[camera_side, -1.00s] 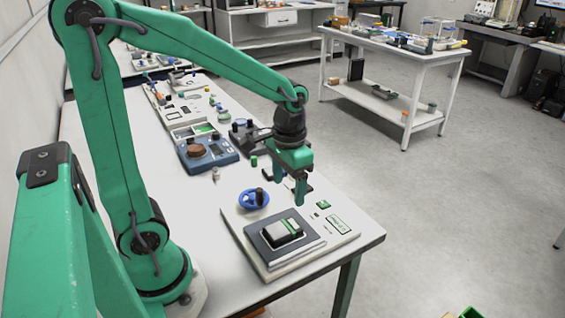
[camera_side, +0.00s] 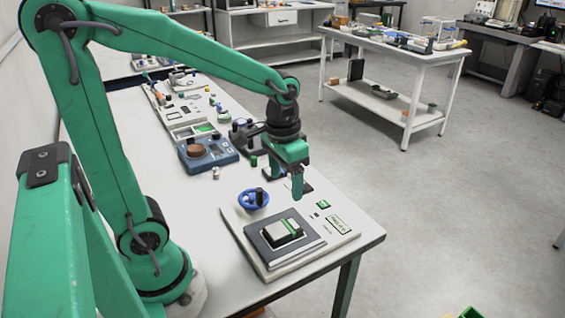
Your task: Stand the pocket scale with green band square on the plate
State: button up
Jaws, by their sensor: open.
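The pocket scale with the green band (camera_side: 282,231) lies on the dark plate (camera_side: 310,245) near the front end of the white table. It is a small dark and light-grey block with a green stripe across its right part. From this view I cannot tell exactly how square it sits to the plate edges. My gripper (camera_side: 297,191) is above and behind the scale, apart from it.
A blue round dish (camera_side: 253,200) with a dark knob stands just behind the plate. A blue device with a brown disc (camera_side: 207,153) and several small weights lie farther back. A second white table (camera_side: 395,50) stands beyond.

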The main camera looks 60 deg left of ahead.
jog(key=s+r+t, duration=0.5)
jog(key=s+r, duration=0.2)
jog(key=shift+s+d, duration=0.3)
jog(key=shift+d, duration=0.15)
dwell(0.8)
